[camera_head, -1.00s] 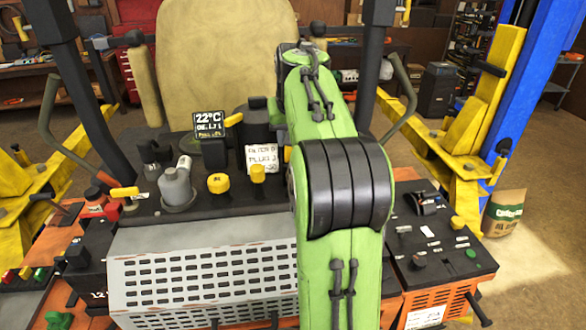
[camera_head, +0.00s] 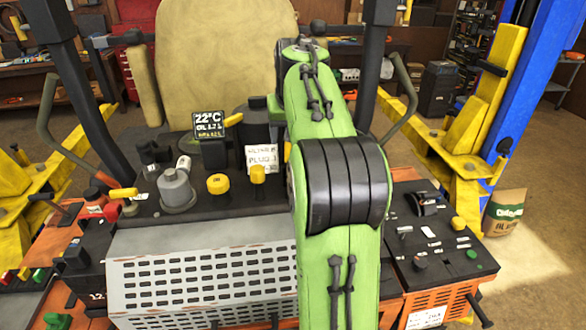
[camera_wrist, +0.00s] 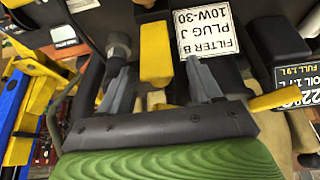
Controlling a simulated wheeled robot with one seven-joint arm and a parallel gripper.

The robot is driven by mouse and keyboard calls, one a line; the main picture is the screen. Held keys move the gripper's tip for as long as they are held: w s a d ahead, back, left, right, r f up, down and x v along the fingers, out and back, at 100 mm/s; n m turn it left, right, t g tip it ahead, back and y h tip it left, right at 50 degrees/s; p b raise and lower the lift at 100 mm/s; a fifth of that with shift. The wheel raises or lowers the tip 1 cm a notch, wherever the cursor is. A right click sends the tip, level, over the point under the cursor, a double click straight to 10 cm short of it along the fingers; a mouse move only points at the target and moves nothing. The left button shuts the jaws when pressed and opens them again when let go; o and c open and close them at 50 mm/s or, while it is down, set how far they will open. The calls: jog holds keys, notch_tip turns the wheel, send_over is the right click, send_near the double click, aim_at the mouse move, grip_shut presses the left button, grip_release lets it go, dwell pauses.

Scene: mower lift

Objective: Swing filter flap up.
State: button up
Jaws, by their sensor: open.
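My gripper (camera_wrist: 161,64) shows in the wrist view, which looks upside down. Its two grey fingers are apart, with a yellow block-like part (camera_wrist: 155,45) seen between them; I cannot tell whether they touch it. A white card (camera_wrist: 208,32) reading "FILTER B 10W-30 PLUG J" is beside the right finger. A dark rounded part (camera_wrist: 118,46) is by the left finger. In the head view, the gripper is hidden behind my green arm. A dark cylindrical housing (camera_head: 253,125) stands behind the card (camera_head: 262,157). I cannot tell for certain which part is the filter flap.
The beige seat (camera_head: 225,60) rises behind.

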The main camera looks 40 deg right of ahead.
jog(key=shift+r, duration=3.1)
jog(key=shift+r, duration=1.1)
jog(key=shift+r, duration=0.35)
jog(key=s+d+b, duration=0.1)
jog(key=s+d, duration=0.8)
jog(key=s, duration=0.5)
jog(key=shift+d, duration=0.35)
